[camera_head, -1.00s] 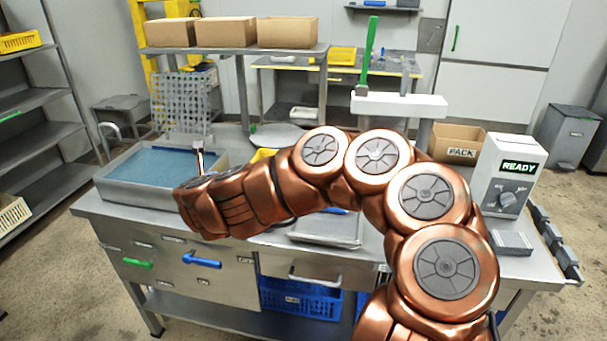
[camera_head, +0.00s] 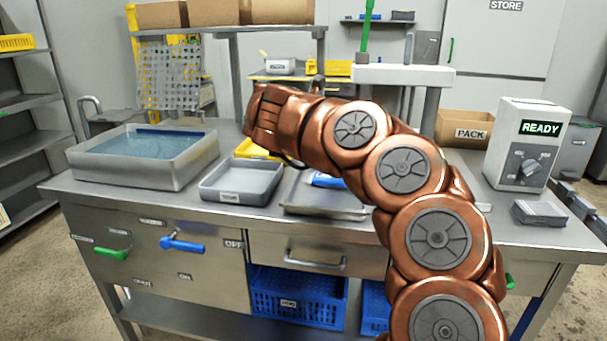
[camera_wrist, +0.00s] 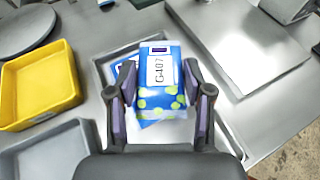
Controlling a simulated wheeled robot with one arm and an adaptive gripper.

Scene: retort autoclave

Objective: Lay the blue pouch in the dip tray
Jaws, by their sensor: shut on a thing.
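My gripper (camera_wrist: 160,82) is shut on a blue pouch (camera_wrist: 158,103) with a white label reading G-407 and green spots, in the wrist view. Another blue pouch (camera_wrist: 121,72) lies partly hidden beneath it in a metal tray (camera_wrist: 232,140). In the head view, blue shows in this metal tray (camera_head: 322,207), and my arm hides the gripper and held pouch. A grey tray (camera_head: 236,197) with a front label too small to read stands to its left. A larger grey basin (camera_head: 135,172) of bluish liquid stands farther left. I cannot tell which is the dip tray.
A yellow tray (camera_wrist: 68,82) lies left of the gripper, behind the grey tray. A READY control box (camera_head: 522,150) and a PACK carton (camera_head: 462,132) stand at the right. A white beam on a post (camera_head: 405,75) rises behind my arm.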

